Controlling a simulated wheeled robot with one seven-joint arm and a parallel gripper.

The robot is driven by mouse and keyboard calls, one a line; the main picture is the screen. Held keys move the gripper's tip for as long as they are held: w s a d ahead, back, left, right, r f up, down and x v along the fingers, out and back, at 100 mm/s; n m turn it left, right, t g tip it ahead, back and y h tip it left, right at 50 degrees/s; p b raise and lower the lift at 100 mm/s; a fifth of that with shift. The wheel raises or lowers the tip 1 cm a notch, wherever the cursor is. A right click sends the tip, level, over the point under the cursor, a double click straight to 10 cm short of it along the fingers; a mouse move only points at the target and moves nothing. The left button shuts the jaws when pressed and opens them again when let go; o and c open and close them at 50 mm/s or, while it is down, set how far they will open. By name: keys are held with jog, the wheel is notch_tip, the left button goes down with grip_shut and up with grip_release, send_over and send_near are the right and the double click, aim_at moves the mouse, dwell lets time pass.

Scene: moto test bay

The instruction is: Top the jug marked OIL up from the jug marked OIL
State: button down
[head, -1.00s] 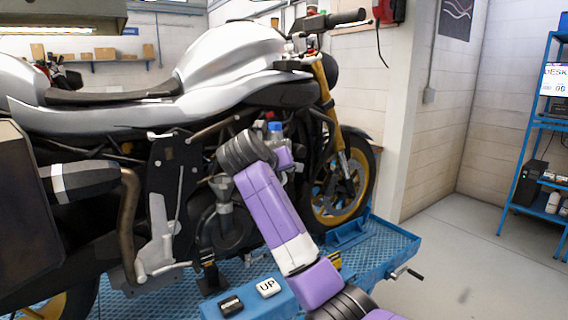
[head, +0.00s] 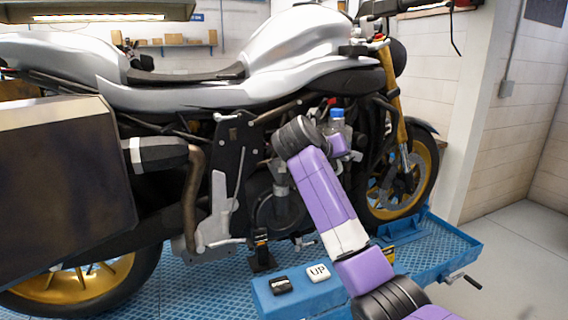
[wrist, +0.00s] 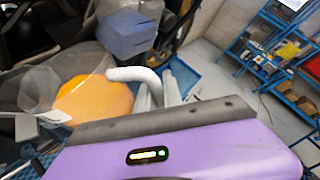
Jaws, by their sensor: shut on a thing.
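My gripper (head: 338,147) is beside the motorcycle's engine, below the tank, mostly hidden behind my arm. No OIL marking can be read. The fingertips are not clear.
The motorcycle (head: 190,98) stands on a blue lift platform (head: 440,236) with an UP button (head: 318,272). A large dark box-shaped case (head: 60,180) juts out at the left. A blue shelf (wrist: 285,50) stands by the far wall. Grey floor is free on the right.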

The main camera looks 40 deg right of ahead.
jog(key=shift+w+r, duration=0.1)
jog(key=shift+r, duration=0.1)
jog(key=shift+w+a+r+n, duration=0.15)
jog(key=shift+w+r+n, duration=0.15)
jog(key=shift+w, duration=0.05)
jog(key=shift+w, duration=0.15)
jog(key=shift+w+a+r+n+g+h, duration=0.2)
jog(key=shift+r+n+g+h, duration=0.1)
jog(key=shift+r+n+g, duration=0.25)
dwell(3.4)
jog(key=shift+w+r+n+g, duration=0.2)
jog(key=shift+r+n+g, duration=0.15)
jog(key=shift+r, duration=0.4)
dwell(2.6)
